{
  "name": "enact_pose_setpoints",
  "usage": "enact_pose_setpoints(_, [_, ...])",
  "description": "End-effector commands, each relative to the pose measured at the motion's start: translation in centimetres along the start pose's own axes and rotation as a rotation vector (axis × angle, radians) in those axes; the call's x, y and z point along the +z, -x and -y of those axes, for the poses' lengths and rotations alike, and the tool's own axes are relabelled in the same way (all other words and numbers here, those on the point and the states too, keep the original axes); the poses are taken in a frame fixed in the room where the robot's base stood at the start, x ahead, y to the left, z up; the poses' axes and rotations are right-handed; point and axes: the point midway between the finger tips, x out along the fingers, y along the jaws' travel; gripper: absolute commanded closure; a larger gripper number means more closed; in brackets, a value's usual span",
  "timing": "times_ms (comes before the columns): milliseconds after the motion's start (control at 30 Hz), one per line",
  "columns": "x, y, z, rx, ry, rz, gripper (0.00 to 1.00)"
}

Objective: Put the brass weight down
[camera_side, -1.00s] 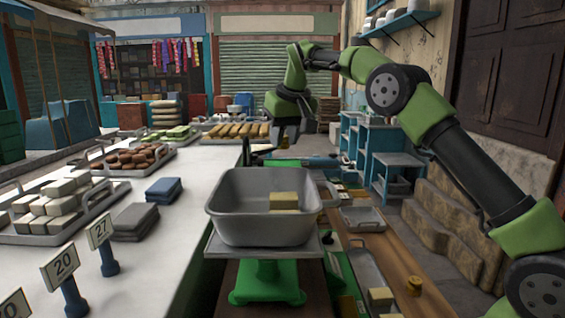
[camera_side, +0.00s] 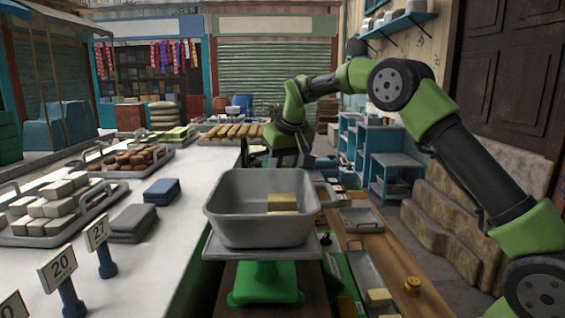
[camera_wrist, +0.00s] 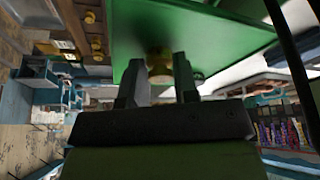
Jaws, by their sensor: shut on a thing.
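My gripper (camera_wrist: 160,72) is shut on the brass weight (camera_wrist: 158,64), a small rounded golden piece between the two dark fingertips in the wrist view. A green flat surface (camera_wrist: 200,32) fills the picture just beyond the weight; whether they touch I cannot tell. In the side view my wrist hangs low behind the grey pan (camera_side: 225,222) of the green scale (camera_side: 265,284). The fingertips and held weight are hidden there by the pan. A pale yellow block (camera_side: 282,203) lies in the pan.
Another brass weight (camera_side: 412,286) stands on the wooden counter at the right, near a yellow block (camera_side: 379,298). Small trays (camera_side: 360,219) lie behind them. The white counter (camera_side: 165,240) at left holds trays of goods, folded cloths (camera_side: 133,221) and number signs (camera_side: 97,236).

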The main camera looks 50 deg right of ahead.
Motion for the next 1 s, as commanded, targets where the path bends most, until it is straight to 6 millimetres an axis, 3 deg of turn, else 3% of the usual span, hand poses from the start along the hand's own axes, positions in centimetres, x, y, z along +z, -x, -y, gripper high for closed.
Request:
enact_pose_setpoints(33, [0.0, -0.1, 0.0, 0.0, 0.0, 0.001, 0.65])
enact_pose_setpoints(100, [0.0, -0.1, 0.0, 0.0, 0.0, 0.001, 0.49])
enact_pose_setpoints(133, [0.0, -0.1, 0.0, 0.0, 0.0, 0.001, 0.47])
enact_pose_setpoints(467, [-0.2, 0.4, 0.0, 0.0, 0.001, -0.002, 0.47])
enact_pose_setpoints(1000, [-0.2, 10.6, 0.0, 0.003, -0.001, -0.003, 0.47])
